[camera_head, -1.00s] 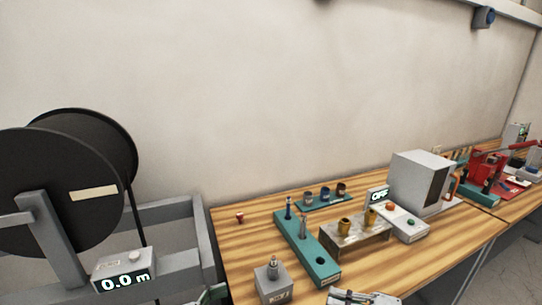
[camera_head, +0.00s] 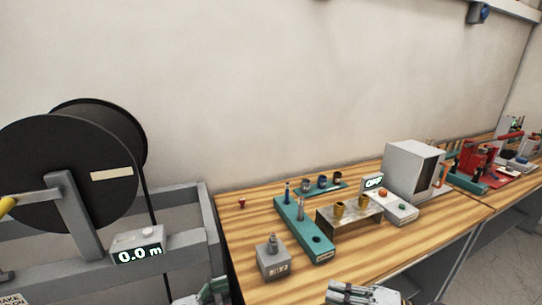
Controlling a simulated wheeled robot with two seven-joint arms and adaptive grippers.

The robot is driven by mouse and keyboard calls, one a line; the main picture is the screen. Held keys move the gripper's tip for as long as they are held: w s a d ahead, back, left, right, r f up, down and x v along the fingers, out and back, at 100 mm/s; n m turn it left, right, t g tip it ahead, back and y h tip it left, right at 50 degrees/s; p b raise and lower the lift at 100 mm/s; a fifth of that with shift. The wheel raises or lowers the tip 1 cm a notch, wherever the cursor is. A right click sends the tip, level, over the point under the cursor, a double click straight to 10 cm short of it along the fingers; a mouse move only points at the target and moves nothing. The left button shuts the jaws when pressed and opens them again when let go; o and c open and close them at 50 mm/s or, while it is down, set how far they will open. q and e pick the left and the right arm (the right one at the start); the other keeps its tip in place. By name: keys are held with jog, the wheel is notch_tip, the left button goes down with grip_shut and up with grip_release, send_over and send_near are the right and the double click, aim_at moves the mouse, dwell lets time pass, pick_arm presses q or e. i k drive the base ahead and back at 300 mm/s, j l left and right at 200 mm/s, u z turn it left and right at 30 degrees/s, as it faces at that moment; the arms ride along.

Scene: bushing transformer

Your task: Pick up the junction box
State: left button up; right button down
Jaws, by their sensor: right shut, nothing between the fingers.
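A small grey box (camera_head: 273,262) with a metal stub on top and a label on its front stands upright at the front left of the wooden bench; it may be the junction box, but its label is too small to read. My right gripper (camera_head: 362,294) is at the bottom edge, to the right of the box and apart from it, shut and empty. My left gripper (camera_head: 207,293) shows only in part at the bottom edge, to the left of the box; its fingers cannot be made out.
A teal holder (camera_head: 304,236) with upright pins stands just behind the grey box. A metal stand (camera_head: 348,218) with brass cups, an "OFF" button box (camera_head: 399,208) and a grey oven-like box (camera_head: 410,170) stand further right. A cable reel (camera_head: 65,190) fills the left.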

aim_at(273, 265)
jog(key=k, duration=1.15)
